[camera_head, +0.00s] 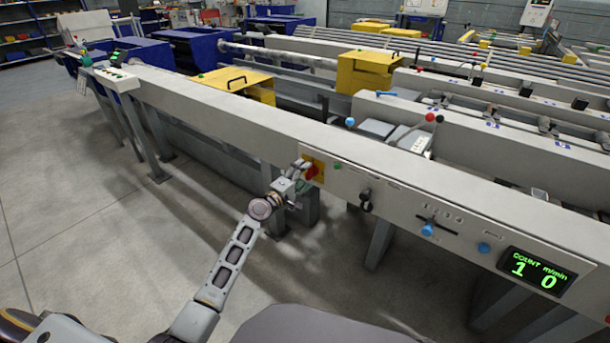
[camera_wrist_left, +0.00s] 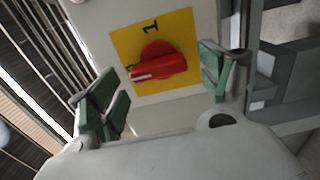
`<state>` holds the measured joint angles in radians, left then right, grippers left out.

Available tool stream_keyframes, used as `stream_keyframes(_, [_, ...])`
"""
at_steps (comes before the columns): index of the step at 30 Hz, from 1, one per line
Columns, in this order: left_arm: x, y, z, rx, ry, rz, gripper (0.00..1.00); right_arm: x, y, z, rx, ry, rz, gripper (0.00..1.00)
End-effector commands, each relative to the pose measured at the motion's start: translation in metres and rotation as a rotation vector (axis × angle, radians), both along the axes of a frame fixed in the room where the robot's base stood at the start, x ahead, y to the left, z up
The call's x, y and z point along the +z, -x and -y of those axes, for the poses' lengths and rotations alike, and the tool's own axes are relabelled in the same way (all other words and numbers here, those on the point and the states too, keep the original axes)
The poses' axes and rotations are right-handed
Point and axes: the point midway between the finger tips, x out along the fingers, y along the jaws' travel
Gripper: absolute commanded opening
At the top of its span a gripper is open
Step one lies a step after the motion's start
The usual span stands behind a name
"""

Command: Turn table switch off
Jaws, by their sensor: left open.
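The table switch (camera_wrist_left: 158,62) is a red rotary knob on a yellow plate (camera_wrist_left: 125,42), on the table's front panel. In the left wrist view its handle lies nearly level, slightly tilted, and a black "1" shows on the plate above it. The switch also shows in the head view (camera_head: 312,171), partly behind my gripper. My left gripper (camera_head: 299,173) is just in front of the switch. In the left wrist view its green-padded fingers (camera_wrist_left: 160,88) are spread open to either side of the knob, with no clear contact. My right gripper is not in view.
The long grey runout table (camera_head: 210,124) runs across the view. Right of the switch, its panel carries a green button (camera_head: 337,167), a black selector (camera_head: 366,198), blue knobs (camera_head: 427,230) and a lit count display (camera_head: 537,275). The floor (camera_head: 90,210) at left is clear.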

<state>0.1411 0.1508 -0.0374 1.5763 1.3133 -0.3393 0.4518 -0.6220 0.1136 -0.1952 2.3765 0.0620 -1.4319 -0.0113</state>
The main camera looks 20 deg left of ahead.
Motion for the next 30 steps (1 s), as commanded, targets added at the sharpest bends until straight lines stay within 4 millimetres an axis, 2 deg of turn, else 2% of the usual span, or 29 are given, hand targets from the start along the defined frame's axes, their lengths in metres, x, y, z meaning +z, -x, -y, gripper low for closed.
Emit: stream_keyframes(30, [-0.001, 0.085, -0.031, 0.000, -0.002, -0.002, 0.79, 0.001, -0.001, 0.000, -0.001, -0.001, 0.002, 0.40])
